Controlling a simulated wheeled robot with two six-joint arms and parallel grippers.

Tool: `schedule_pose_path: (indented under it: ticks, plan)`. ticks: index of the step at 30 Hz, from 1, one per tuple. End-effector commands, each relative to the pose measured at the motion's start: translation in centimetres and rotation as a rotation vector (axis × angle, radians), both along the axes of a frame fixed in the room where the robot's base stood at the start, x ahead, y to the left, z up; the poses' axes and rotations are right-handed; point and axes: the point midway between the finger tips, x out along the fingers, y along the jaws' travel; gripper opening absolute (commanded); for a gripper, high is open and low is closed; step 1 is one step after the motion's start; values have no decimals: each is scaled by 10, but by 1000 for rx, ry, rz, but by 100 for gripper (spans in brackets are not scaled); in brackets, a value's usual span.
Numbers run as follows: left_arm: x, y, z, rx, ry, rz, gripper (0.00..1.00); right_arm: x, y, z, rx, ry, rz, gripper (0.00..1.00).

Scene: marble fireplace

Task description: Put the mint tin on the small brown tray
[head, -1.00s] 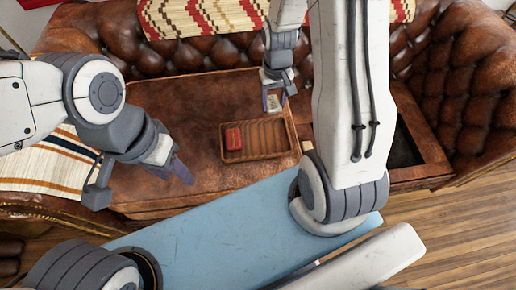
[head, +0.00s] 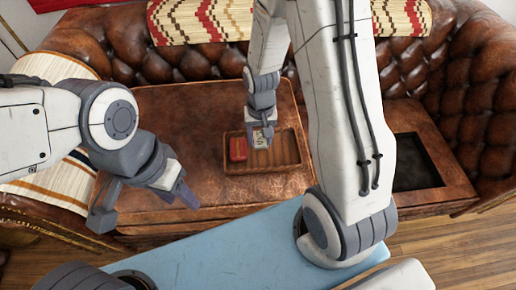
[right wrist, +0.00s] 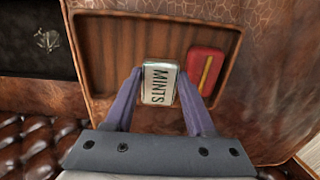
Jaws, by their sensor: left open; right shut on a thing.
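The mint tin (right wrist: 159,83) is a small pale tin with dark "MINTS" lettering. My right gripper (right wrist: 158,92) is shut on its sides, with a finger on each side of it. In the head view the mint tin (head: 260,139) shows under the right gripper (head: 262,133), over the small brown tray (head: 283,164). The tray's ribbed floor and rim also show in the right wrist view (right wrist: 110,50). I cannot tell whether the tin touches the tray floor. My left gripper (head: 150,205) is open and empty, left of the tray.
A red tin (head: 238,149) with a yellow stripe sits in the tray, beside the mint tin. The tray stands on a brown leather surface (head: 190,120) in front of a tufted sofa. A dark recessed compartment (head: 415,160) is at the right. A blue surface (head: 220,245) lies in front.

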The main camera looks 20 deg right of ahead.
Motion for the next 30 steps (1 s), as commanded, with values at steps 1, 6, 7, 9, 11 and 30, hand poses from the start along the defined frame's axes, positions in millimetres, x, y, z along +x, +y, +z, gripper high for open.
schedule_pose_path:
  ticks: [1, 6, 7, 9, 11, 30]
  plan:
    - [0, 0, -1, 0, 0, 0, 50, 0, 4, -3, 0, 0, 3, 1]
    - [0, 0, -5, 0, 0, 0, 50, 0, 7, -14, 0, 2, -1, 1]
    - [0, 0, -6, 0, 0, 0, 50, 0, 7, -18, 0, 3, -1, 1]
    - [0, 0, -10, 0, 0, 0, 50, 0, 7, -29, 0, 4, -1, 1]
    - [0, 0, -13, 0, 0, 0, 50, 0, 6, -39, 0, 3, -1, 1]
    - [0, 0, -15, 0, 0, 0, 50, 1, 6, -47, 0, 0, 0, 68]
